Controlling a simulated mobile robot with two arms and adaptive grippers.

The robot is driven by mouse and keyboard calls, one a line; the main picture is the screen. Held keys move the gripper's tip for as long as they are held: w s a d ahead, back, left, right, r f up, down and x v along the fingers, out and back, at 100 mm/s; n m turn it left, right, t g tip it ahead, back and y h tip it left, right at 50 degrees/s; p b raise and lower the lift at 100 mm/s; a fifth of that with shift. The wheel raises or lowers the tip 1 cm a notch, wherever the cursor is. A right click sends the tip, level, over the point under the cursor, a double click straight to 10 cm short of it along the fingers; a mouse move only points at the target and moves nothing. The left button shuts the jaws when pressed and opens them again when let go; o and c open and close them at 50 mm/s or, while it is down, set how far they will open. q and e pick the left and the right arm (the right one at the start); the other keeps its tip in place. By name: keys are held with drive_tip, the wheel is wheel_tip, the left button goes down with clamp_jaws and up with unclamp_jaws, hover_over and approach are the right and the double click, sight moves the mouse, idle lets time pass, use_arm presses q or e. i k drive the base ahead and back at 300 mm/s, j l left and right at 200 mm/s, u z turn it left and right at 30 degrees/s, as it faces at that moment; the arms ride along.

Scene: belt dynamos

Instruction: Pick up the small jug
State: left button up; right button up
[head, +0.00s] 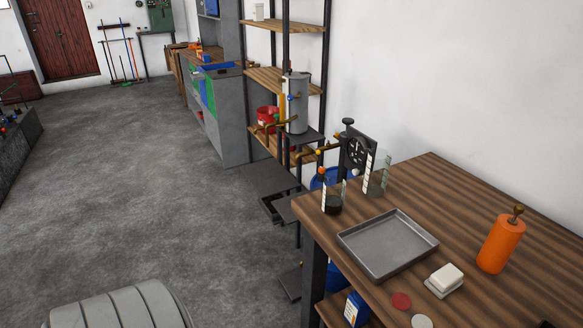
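Two clear measuring jugs with white scale strips stand upright on the wooden table near its far left corner. The smaller jug (333,196) is in front, close to the left edge, with dark contents low inside and an orange spot near its top. The larger jug (376,177) stands behind it to the right. Neither of my grippers is in view, and nothing is seen touching the jugs.
The wooden table (500,215) also bears a shallow metal tray (388,243), an orange bottle (501,242), a white block (446,277) and two discs (401,301). A dark dial device (357,150) stands behind the jugs. Grey floor (130,190) lies open at left.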

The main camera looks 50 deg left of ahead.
sight(333, 188)
drive_tip(key=u, duration=1.25)
